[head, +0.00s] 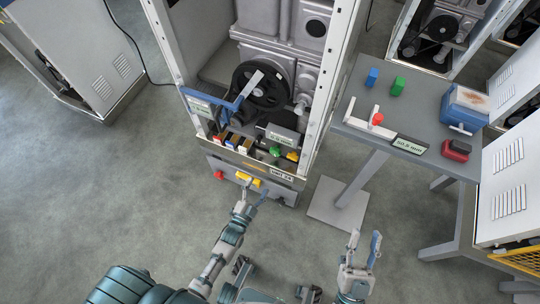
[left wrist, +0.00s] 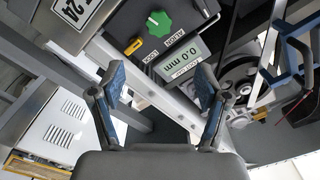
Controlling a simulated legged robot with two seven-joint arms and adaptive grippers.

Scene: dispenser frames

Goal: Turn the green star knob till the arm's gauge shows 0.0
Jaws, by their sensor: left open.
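The green star knob (head: 276,151) sits on the front of the dispenser frame, just below its gauge (head: 283,134). In the left wrist view the green knob (left wrist: 158,23) is at the top, beside the gauge (left wrist: 184,60), whose rotated display appears to read 0.0 mm. My left gripper (head: 256,190) is open and empty, in front of and below the frame's lower panel. In the left wrist view its two blue-padded fingers (left wrist: 160,82) are wide apart, with the knob beyond them and not between them. My right gripper (head: 364,241) is open and empty, right of the frame over the floor.
A grey table (head: 365,105) at right holds a red-knobbed white fixture, another display (head: 409,145), blue and green blocks, and a red item (head: 456,150). A blue handle (head: 240,97) sticks out of the frame.

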